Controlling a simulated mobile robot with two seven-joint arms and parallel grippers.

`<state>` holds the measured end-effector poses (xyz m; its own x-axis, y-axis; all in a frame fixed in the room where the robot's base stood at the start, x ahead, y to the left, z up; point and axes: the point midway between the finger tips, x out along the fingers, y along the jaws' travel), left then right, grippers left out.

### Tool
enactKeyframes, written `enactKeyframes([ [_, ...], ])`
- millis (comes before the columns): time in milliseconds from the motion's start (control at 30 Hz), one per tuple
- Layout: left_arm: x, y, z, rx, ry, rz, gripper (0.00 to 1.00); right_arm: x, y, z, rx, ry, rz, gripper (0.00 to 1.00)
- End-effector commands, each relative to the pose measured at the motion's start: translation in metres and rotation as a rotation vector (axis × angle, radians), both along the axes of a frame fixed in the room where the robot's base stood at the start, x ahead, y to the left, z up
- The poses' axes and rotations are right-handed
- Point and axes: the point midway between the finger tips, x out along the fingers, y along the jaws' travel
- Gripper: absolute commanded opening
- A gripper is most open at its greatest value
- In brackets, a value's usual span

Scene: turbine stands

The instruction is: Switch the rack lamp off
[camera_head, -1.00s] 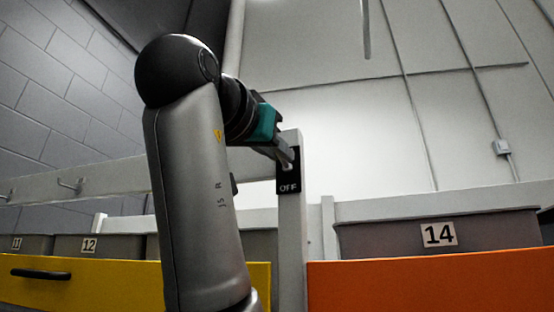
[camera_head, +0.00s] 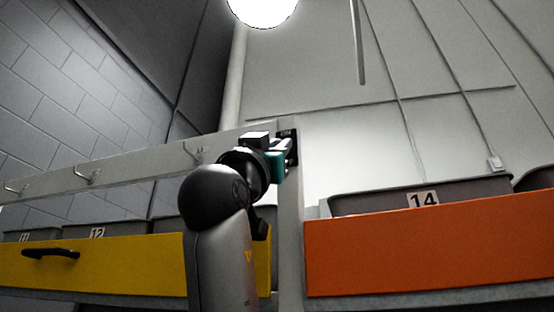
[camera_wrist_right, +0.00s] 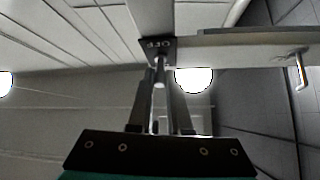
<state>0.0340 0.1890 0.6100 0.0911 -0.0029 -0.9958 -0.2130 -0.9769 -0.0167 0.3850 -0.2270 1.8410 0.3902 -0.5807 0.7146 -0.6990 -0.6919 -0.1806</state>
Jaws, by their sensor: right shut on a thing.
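The switch plate (camera_head: 294,133) is a small dark plate on the light upright post of the rack in the head view. Its lower part is hidden behind my right gripper (camera_head: 288,152). In the right wrist view the plate (camera_wrist_right: 157,44) shows a pale lever (camera_wrist_right: 159,74) sticking out of it. The fingers of my right gripper (camera_wrist_right: 160,82) are shut on this lever. A round white lamp (camera_head: 262,8) glows at the top of the head view; I cannot tell whether it is the rack lamp. My left gripper is not in view.
A yellow drawer front (camera_head: 110,262) with a black handle is at left and an orange front (camera_head: 430,243) at right. Grey bins stand behind them, one labelled 14 (camera_head: 423,200). A pale rail with hooks (camera_head: 130,168) runs left of the post.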

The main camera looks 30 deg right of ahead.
Motion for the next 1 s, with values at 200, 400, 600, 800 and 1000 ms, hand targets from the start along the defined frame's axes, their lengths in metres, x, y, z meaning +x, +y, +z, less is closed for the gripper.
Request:
enactKeyframes([
  [200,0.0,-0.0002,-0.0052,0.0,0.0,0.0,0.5,0.0009,-0.002,-0.0025,-0.033,-0.03,0.0,0.0],
  [400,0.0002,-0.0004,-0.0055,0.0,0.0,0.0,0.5,0.001,-0.0019,-0.0021,-0.041,-0.036,0.0,0.0],
  [600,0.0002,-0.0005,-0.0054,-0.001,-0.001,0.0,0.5,0.0009,-0.0018,-0.0018,-0.042,-0.036,-0.001,0.0],
  [800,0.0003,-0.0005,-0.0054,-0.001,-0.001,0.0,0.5,0.0008,-0.0017,-0.0018,-0.042,-0.036,-0.001,0.34],
  [1000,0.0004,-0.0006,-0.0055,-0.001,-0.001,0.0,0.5,0.0009,-0.0017,-0.002,-0.041,-0.035,-0.001,0.47],
])
